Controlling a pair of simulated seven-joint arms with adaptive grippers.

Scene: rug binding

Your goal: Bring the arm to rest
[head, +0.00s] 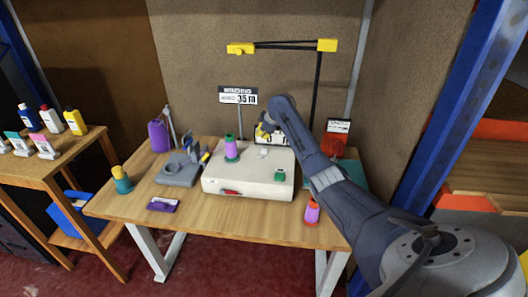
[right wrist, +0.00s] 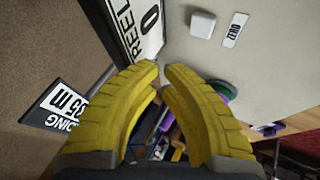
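My right arm reaches in from the right in the head view. Its yellow gripper (head: 268,137) is over the back of the white machine (head: 250,187), by a small display panel. In the right wrist view the two yellow fingers (right wrist: 162,70) curve toward each other with a narrow gap between the tips and nothing held between them. Beyond the tips are the panel marked REEL 0 (right wrist: 143,25) and the machine's pale top (right wrist: 265,75), with a white button (right wrist: 203,24) and a ZERO label (right wrist: 233,30). My left gripper is in neither view.
A purple-and-green spool (head: 231,150) stands on the machine. A purple bottle (head: 158,136), grey fixture (head: 180,170), teal-and-yellow spool (head: 122,180) and orange-and-purple spool (head: 312,212) are on the wooden table (head: 200,222). A black post with an overhead arm (head: 317,90) rises behind; a 35 m sign (head: 238,96) stands left.

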